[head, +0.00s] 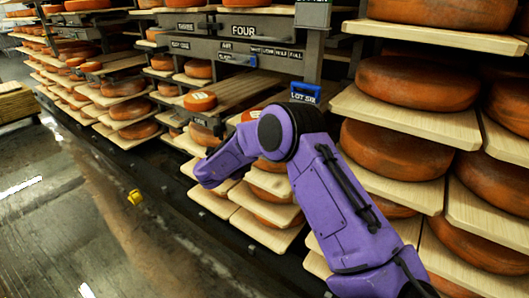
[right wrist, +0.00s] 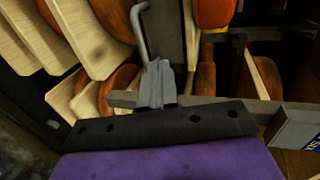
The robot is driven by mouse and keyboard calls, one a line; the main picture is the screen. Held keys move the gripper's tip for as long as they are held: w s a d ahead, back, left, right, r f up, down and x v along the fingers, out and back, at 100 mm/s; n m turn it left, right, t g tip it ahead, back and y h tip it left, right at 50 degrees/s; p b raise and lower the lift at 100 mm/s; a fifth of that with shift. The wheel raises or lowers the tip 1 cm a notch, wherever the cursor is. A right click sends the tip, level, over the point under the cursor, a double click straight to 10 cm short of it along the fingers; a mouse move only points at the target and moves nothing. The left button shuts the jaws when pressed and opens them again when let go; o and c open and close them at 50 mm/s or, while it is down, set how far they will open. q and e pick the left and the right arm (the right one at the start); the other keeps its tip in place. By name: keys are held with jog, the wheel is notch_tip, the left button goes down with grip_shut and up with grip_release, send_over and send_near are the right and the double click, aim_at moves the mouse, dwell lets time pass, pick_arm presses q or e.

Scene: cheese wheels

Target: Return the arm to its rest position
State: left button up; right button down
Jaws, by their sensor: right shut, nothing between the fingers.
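My right arm (head: 335,200) is purple and comes in from the lower right of the head view. It bends at a dark elbow joint, and its forearm (head: 222,165) reaches left in front of the shelves. Its gripper does not show clearly in the head view. In the right wrist view my right gripper (right wrist: 157,78) is shut and empty. A thin grey bent bar (right wrist: 140,30) shows just beyond its fingertips; I cannot tell if they touch. My left gripper is not in view.
Racks of orange cheese wheels (head: 418,83) on pale wooden boards (head: 405,117) stand close behind and right of the arm. A grey panel marked FOUR (head: 245,32) and a blue tag (head: 305,93) are on the rack. The floor (head: 60,220) at left is mostly clear, with a small yellow object (head: 135,197).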

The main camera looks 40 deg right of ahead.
jog(key=s+a+f+n+t+y+p, duration=0.2)
jog(key=s+a+f+n+t+y, duration=0.15)
jog(key=a+f+n, duration=0.4)
jog(key=s+a+f+n+t+y+p, duration=0.1)
jog(key=s+a+f+n+t+y, duration=0.3)
jog(key=n, duration=0.7)
pick_arm(q)
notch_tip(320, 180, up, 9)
jog(key=p, duration=0.6)
pick_arm(e)
jog(key=s+a+f+n+g+y, duration=0.1)
jog(key=s+a+f+n+g, duration=0.1)
jog(key=s, duration=0.8)
jog(key=s+a+f+n+g+y, duration=0.1)
jog(key=s+a+f+n+g, duration=0.1)
jog(key=s, duration=0.8)
jog(key=s+a+f+n+g+y, duration=0.1)
jog(key=s+a+f+n+g, duration=0.2)
jog(key=s, duration=0.7)
jog(key=shift+s+f+n, duration=0.3)
jog(key=shift+f+n, duration=0.15)
jog(key=shift+n, duration=0.4)
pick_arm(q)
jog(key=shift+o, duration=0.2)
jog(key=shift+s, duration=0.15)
pick_arm(e)
jog(key=shift+w+y, duration=0.15)
jog(key=shift+y, duration=0.1)
